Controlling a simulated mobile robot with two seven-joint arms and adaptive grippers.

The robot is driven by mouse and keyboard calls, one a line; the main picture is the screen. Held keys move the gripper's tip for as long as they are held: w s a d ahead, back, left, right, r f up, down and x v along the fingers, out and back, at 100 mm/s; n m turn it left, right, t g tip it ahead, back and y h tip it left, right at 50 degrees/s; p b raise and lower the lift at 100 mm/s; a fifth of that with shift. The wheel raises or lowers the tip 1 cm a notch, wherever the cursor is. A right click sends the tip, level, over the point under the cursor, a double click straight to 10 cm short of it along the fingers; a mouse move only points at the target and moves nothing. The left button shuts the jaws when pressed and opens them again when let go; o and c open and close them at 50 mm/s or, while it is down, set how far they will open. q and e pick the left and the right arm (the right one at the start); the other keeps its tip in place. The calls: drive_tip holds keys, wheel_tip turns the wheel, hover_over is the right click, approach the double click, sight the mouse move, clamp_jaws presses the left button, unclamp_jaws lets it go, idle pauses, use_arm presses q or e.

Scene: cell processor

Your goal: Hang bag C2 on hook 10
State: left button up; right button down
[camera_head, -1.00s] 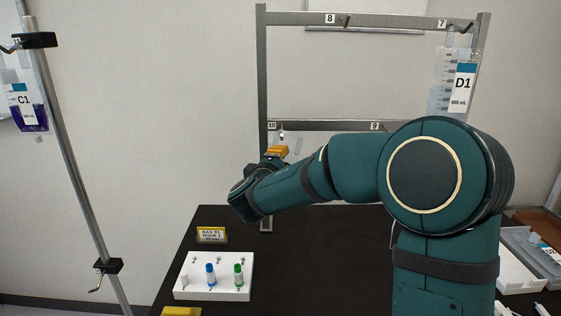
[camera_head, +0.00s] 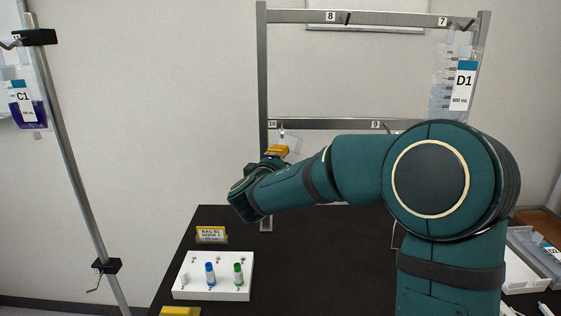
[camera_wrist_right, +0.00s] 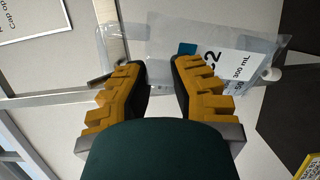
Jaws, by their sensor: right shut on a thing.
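Bag C2 (camera_wrist_right: 228,60) is a clear bag with a white label, seen in the right wrist view just beyond my right gripper (camera_wrist_right: 160,76). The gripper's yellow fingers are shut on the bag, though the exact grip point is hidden. In the head view my right gripper (camera_head: 277,151) is just below the label of hook 10 (camera_head: 271,125), at the left end of the rack's lower bar. A small clear part of the bag (camera_head: 296,144) shows beside it. I cannot tell whether the bag touches the hook. My left gripper is not in view.
Bag D1 (camera_head: 463,90) hangs at the rack's upper right, under hook 7. Bag C1 (camera_head: 25,105) hangs on a pole at the left. A white vial block (camera_head: 215,289) and a yellow-edged sign (camera_head: 211,235) stand on the black table. Trays (camera_head: 524,262) are at the right.

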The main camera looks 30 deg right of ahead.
drive_tip(key=shift+s+d+f, duration=0.1)
drive_tip(key=shift+d, duration=0.05)
drive_tip(key=c, duration=0.9)
unclamp_jaws()
drive_tip(key=o, duration=0.6)
drive_tip(key=shift+b+v, duration=0.45)
drive_tip(key=shift+v, duration=3.1)
